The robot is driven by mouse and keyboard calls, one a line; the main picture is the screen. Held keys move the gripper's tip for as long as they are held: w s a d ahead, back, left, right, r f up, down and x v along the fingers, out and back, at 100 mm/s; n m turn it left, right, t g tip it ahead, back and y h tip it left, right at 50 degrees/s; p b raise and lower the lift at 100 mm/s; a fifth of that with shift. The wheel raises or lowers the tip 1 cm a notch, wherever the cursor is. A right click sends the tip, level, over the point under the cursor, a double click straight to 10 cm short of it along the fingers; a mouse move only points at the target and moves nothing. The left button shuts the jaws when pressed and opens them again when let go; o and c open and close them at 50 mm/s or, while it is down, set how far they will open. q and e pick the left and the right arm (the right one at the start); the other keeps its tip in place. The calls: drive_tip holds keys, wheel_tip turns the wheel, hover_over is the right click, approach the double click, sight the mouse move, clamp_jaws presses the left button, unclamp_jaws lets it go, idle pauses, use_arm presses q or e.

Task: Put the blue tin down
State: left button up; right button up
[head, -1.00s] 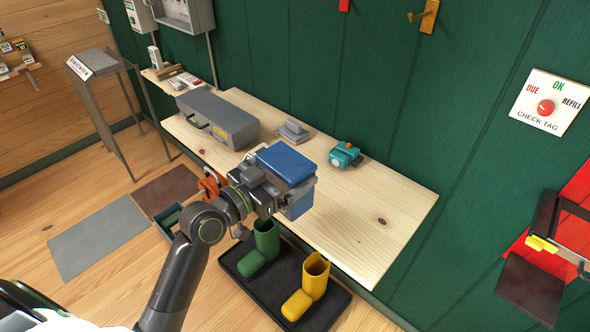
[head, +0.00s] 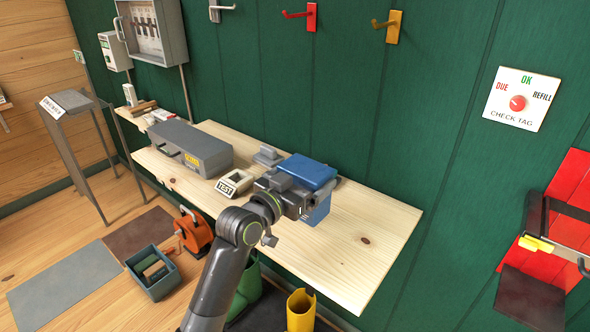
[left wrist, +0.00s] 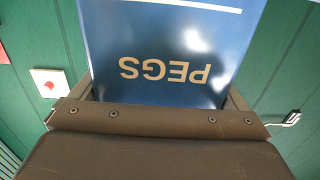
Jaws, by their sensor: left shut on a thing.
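The blue tin (head: 308,172) is held by my left gripper (head: 299,192) over the wooden bench (head: 352,265). In the left wrist view the tin (left wrist: 172,45) fills the space between the fingers and bears the word PEGS, upside down. My left gripper is shut on it. From the head view I cannot tell exactly how far the tin's bottom is from the bench top. The gripper hides part of the tin. My right gripper is not in view.
A grey box (head: 190,148), a grey block (head: 267,156) and a cream TEST holder (head: 234,182) stand on the bench's left half. The bench's right end is clear. Green and yellow boots (head: 301,310) stand below the front edge.

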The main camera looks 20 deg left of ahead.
use_arm(q)
drive_tip(key=shift+f+b, duration=0.3)
drive_tip(key=shift+f, duration=2.2)
drive_tip(key=o, duration=1.4)
drive_tip(key=shift+f, duration=0.25)
drive_tip(key=shift+o, duration=0.4)
drive_tip(key=shift+s+r, duration=0.1)
drive_tip(key=shift+s, duration=0.1)
drive_tip(key=b+v, duration=0.1)
drive_tip(key=v, duration=1)
drive_tip(key=shift+s+a, duration=0.15)
drive_tip(key=shift+s, duration=0.25)
drive_tip(key=shift+r, duration=0.1)
